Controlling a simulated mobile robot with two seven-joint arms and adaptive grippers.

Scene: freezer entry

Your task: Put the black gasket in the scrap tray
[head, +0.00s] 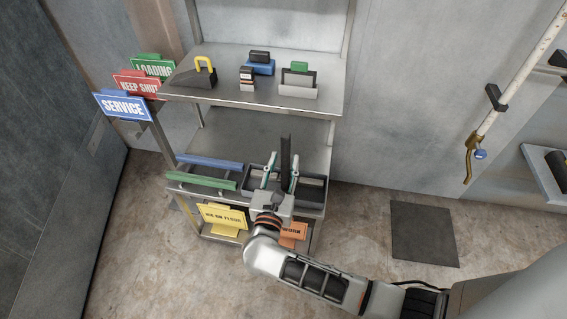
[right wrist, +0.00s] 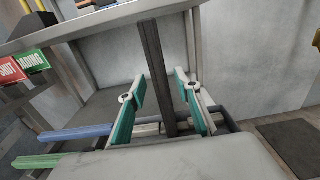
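The black gasket (head: 286,153) is a long dark strip standing nearly upright over the lower shelf. It also shows in the right wrist view (right wrist: 156,62). My right gripper (head: 282,177) has its teal-padded fingers on either side of the gasket. In the right wrist view, gaps show between the pads and the strip, so the gripper (right wrist: 160,100) looks open around it. A dark open tray (head: 313,194), which may be the scrap tray, sits on the lower shelf beneath and behind the gripper. Whether the gasket's lower end touches the tray is hidden. My left gripper is not in view.
A blue strip (head: 208,162) and a green strip (head: 202,178) lie left of the tray. The upper shelf (head: 222,88) overhangs behind, with several small items. Signs (head: 123,107) stick out on the left. A yellow sign (head: 222,218) stands below.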

